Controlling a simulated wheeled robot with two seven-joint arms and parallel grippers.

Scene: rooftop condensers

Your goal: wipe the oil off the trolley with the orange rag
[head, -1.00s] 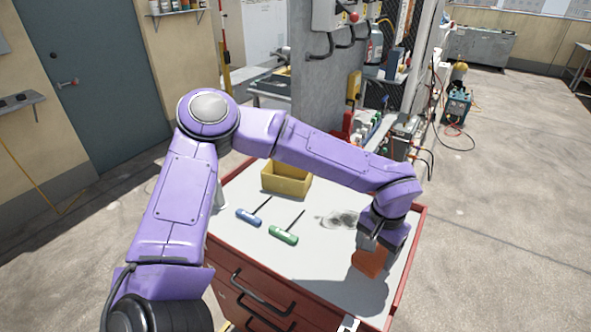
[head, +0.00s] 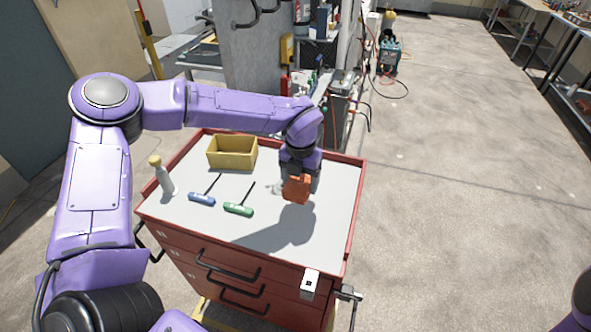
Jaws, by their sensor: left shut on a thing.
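The red trolley (head: 352,215) stands in front of me with a pale grey top. My left gripper (head: 299,176) is shut on the orange rag (head: 297,190), over the right half of the top. I cannot tell whether the rag touches the surface. A small part of the grey oil smear (head: 273,187) shows just left of the rag. The rest of that spot is hidden behind the rag and gripper. My right gripper is not in view.
A yellow bin (head: 232,153) stands at the back of the top. A blue-handled tool (head: 202,198), a green-handled tool (head: 238,209) and a pale bottle (head: 163,178) are on its left half. The front right of the top is clear. Open floor lies to the right.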

